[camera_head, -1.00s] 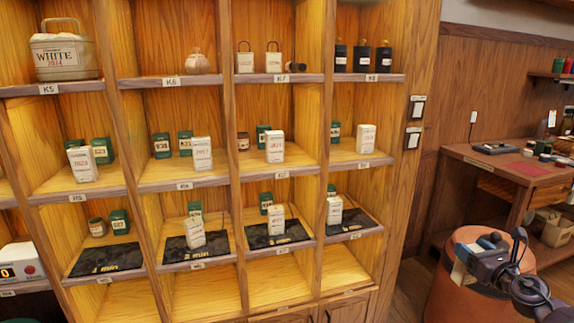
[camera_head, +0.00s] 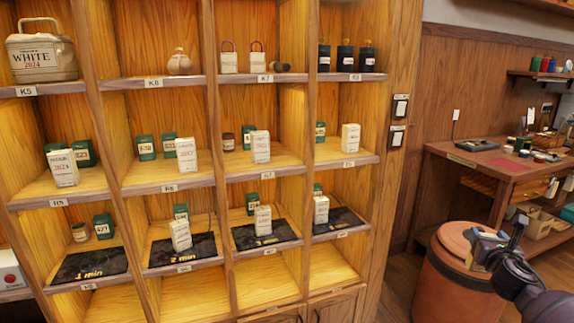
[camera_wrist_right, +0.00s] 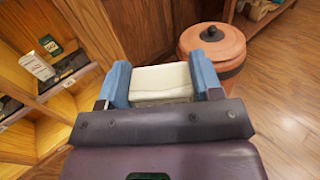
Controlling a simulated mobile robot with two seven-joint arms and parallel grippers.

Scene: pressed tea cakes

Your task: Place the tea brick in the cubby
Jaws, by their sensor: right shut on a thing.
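A white tea brick (camera_wrist_right: 160,82) is held between the blue fingers of my right gripper (camera_wrist_right: 162,84) in the right wrist view. In the head view the right gripper (camera_head: 488,248) is at the lower right, in front of a round terracotta bin, well apart from the shelf. The wooden cubby shelf (camera_head: 208,150) fills the left and middle. Similar white wrapped bricks stand in several cubbies, such as one (camera_head: 180,236) on the "2 min" mat. The "1 min" mat (camera_head: 90,266) has a bare front. My left gripper is not in view.
The terracotta bin (camera_head: 440,285) stands right of the shelf, and also shows in the wrist view (camera_wrist_right: 230,75). A wooden desk (camera_head: 490,165) with tools is at the right. Green tins (camera_head: 103,226) stand at the back of cubbies. The lowest cubbies (camera_head: 200,290) look empty.

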